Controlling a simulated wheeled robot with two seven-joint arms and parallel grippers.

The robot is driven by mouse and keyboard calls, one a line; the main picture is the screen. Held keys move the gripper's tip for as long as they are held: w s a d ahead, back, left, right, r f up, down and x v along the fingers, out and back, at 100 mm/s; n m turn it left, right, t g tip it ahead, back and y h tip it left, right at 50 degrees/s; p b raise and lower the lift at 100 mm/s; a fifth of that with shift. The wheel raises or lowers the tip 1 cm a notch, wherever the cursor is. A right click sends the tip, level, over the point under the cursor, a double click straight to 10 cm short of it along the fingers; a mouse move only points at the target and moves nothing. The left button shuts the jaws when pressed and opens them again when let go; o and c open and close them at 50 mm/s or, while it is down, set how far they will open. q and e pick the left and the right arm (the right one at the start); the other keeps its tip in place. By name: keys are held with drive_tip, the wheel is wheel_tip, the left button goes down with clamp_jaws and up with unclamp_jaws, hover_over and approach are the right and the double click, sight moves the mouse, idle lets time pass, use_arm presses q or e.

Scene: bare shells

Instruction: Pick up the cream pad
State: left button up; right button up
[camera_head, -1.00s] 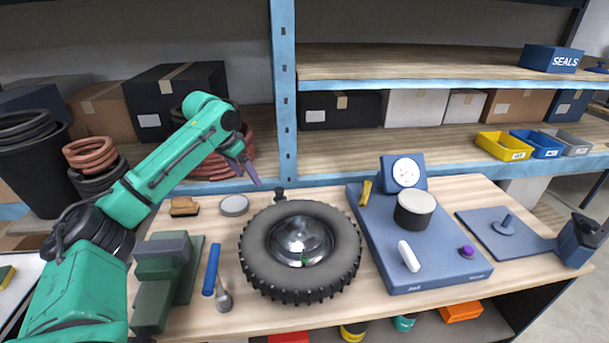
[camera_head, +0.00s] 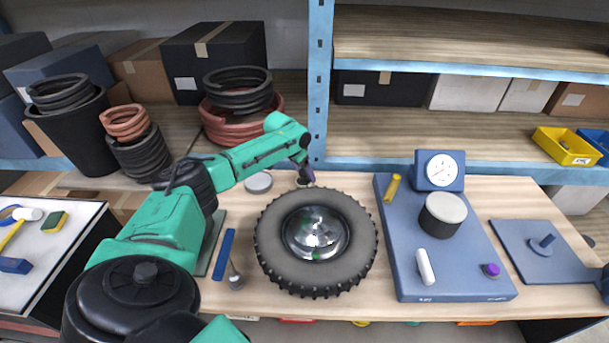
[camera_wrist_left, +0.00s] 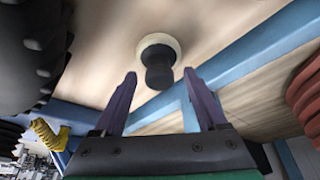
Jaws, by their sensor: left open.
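The cream pad (camera_wrist_left: 151,41) is a round pale disc with a dark, rounded knob handle on it. In the left wrist view it lies on the bench just beyond my fingertips, its handle lined up with the gap between them. My left gripper (camera_wrist_left: 159,76) is open and empty, with one purple finger on each side of that gap. In the head view my left gripper (camera_head: 301,168) is behind the tire, right by the pad (camera_head: 306,184), which is small and partly hidden there. My right gripper is not in view.
A large tire (camera_head: 269,247) lies right in front of the pad. A grey disc (camera_head: 258,183) lies to the left. A blue shelf post (camera_head: 319,90) stands close behind. A blue board (camera_head: 445,283) with a gauge and cylinder is to the right.

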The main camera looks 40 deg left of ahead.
sight(304, 171)
use_arm(q)
drive_tip(key=shift+f, duration=0.25)
drive_tip(key=shift+s, duration=0.1)
drive_tip(key=shift+c, duration=0.2)
drive_tip(key=c, duration=0.5)
clamp_jaws()
wheel_tip(304, 171, up, 10)
drive_tip(key=b, duration=0.3)
drive_tip(key=shift+c, duration=1.4)
unclamp_jaws()
clamp_jaws()
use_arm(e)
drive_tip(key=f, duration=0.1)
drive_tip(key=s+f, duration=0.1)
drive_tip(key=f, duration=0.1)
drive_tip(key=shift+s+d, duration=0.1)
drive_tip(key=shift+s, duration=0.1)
